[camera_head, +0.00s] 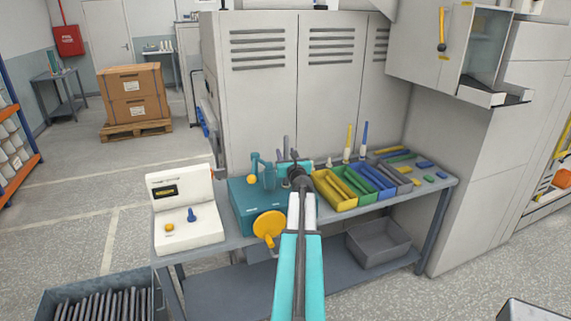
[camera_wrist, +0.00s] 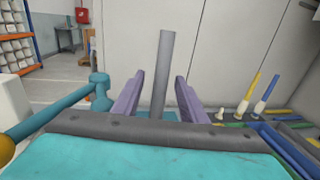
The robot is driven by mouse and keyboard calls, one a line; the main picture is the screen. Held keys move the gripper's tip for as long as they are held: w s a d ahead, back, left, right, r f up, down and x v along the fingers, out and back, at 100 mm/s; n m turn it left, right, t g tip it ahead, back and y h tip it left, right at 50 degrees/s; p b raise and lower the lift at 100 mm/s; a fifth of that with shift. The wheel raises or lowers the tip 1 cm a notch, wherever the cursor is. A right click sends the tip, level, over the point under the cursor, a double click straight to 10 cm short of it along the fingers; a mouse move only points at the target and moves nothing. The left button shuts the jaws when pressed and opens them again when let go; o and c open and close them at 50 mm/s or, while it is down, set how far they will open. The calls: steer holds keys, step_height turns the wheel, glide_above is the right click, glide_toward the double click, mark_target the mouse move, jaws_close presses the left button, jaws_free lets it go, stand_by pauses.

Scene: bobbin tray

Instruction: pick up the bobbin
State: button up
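A plain grey upright rod, which looks like the bobbin (camera_wrist: 163,75), stands behind the teal housing in the wrist view. My gripper (camera_wrist: 158,92) has its two purple fingers spread on either side of the rod, with gaps left and right. The gripper is open, and its depth relative to the rod is hard to judge. The rod's lower end is hidden behind the dark bar. In the head view my gripper (camera_head: 299,174) is over the teal machine (camera_head: 251,210) on the bench, and the fingers are too small to read.
A tray with coloured compartments (camera_head: 336,202) stands right of the machine, with upright yellow and blue bobbins (camera_head: 364,140) behind it. A white device (camera_head: 186,231) stands left. A floor crate (camera_head: 65,294) holds several grey rods. Cabinet doors (camera_head: 335,90) rise close behind the bench.

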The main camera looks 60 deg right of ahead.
steer(key=shift+w+d, duration=0.3)
steer(key=shift+c, duration=0.3)
jaws_close()
